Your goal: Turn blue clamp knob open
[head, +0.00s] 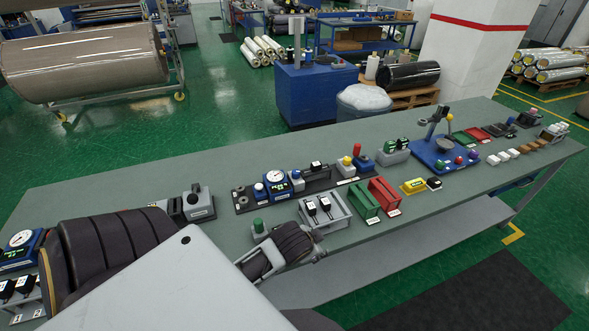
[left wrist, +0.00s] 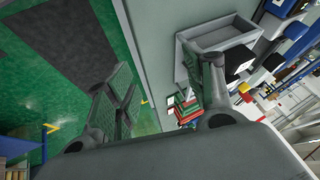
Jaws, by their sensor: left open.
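A gauge fixture (head: 275,188) with a white dial and blue body stands mid-table in the head view, with a small blue knob (head: 260,190) at its left. Another blue block with a red knob (head: 357,151) stands further right. I cannot tell which blue part is the clamp knob. My left gripper (head: 318,254) is low over the front edge of the table, in front of the grey two-slot holder; its fingertips are hard to make out there. In the left wrist view my left gripper (left wrist: 165,92) is open with nothing between its fingers. My right gripper is not in view.
The grey holder (head: 325,212) with black blocks, a green knob (head: 259,226) and green and red racks (head: 383,196) stand close to my left gripper. A blue stand (head: 443,153) is further right. Bare table lies behind the fixtures.

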